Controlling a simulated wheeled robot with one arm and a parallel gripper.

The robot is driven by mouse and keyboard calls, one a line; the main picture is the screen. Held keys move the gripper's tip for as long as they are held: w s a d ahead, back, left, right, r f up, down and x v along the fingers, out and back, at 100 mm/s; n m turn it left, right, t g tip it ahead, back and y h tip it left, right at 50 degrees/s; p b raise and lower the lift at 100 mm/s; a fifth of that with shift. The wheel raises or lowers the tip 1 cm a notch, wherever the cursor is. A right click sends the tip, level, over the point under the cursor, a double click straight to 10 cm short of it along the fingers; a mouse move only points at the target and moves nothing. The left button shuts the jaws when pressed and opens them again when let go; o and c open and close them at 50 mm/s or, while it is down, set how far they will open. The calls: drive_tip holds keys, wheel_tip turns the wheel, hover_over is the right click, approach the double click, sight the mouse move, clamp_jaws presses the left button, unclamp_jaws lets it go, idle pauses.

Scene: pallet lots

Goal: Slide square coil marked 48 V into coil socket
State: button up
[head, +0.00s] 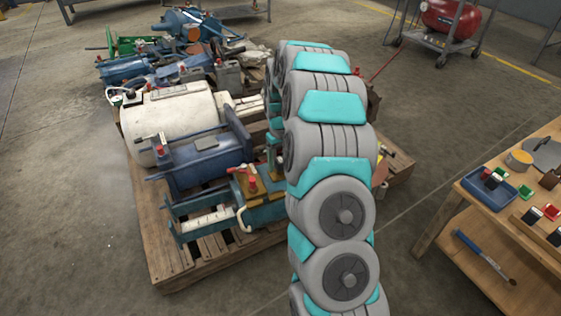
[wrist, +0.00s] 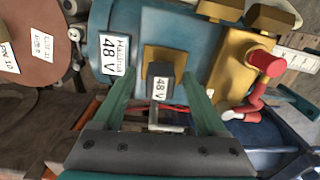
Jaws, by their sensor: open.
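A small dark square coil (wrist: 160,86) with a white 48 V label shows in the middle of the wrist view. It stands in front of a brass-coloured square part (wrist: 163,53), which looks like the socket, on a teal machine body (wrist: 185,38). How deep the coil sits in it I cannot tell. A white plate marked 48 V (wrist: 115,54) is on the same body. My gripper (wrist: 164,88) is open, its green fingers on either side of the coil with visible gaps. In the head view my arm hides most of the gripper, and I cannot make out the coil.
A brass block (wrist: 232,66) with a red cap (wrist: 267,62) and red handle stands close right of the fingers. The wooden pallet (head: 176,271) carries several machines, including a white cylinder (head: 170,117). A wooden bench (head: 470,203) stands right; floor between is clear.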

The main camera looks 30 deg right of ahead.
sight(280, 159)
wheel_tip(280, 159, up, 8)
drive_tip(key=shift+f, duration=0.1)
idle(0.5)
idle(0.9)
